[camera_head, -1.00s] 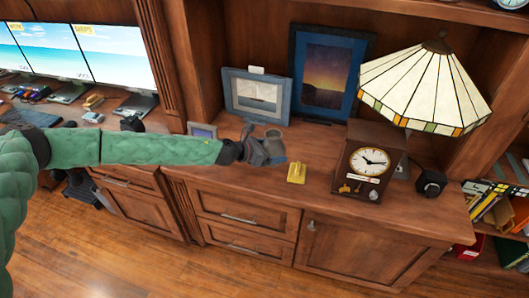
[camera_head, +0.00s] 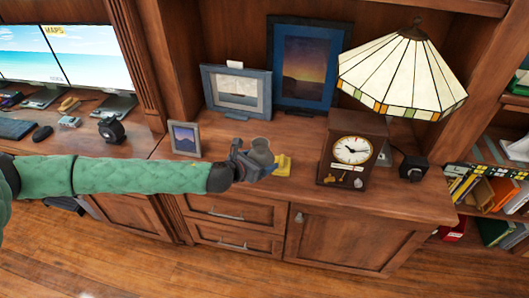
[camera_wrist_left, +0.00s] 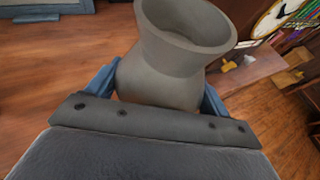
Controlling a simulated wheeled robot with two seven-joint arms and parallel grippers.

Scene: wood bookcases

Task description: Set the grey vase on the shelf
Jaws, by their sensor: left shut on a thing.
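The grey vase (camera_wrist_left: 178,68) is between the fingers of my left gripper (camera_wrist_left: 160,88) in the left wrist view, upright with its wide mouth up. In the head view the vase (camera_head: 261,150) shows at the end of my left arm, over the front part of the wooden shelf top (camera_head: 225,190). My left gripper (camera_head: 252,165) is shut on it. I cannot tell whether the vase's base touches the wood, because the gripper hides it. My right gripper is not in view.
A yellow object (camera_head: 283,166) lies just right of the vase. A wooden clock (camera_head: 352,150) and a stained-glass lamp (camera_head: 403,75) stand further right. Picture frames (camera_head: 237,90) stand behind, and a small frame (camera_head: 184,138) stands at left.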

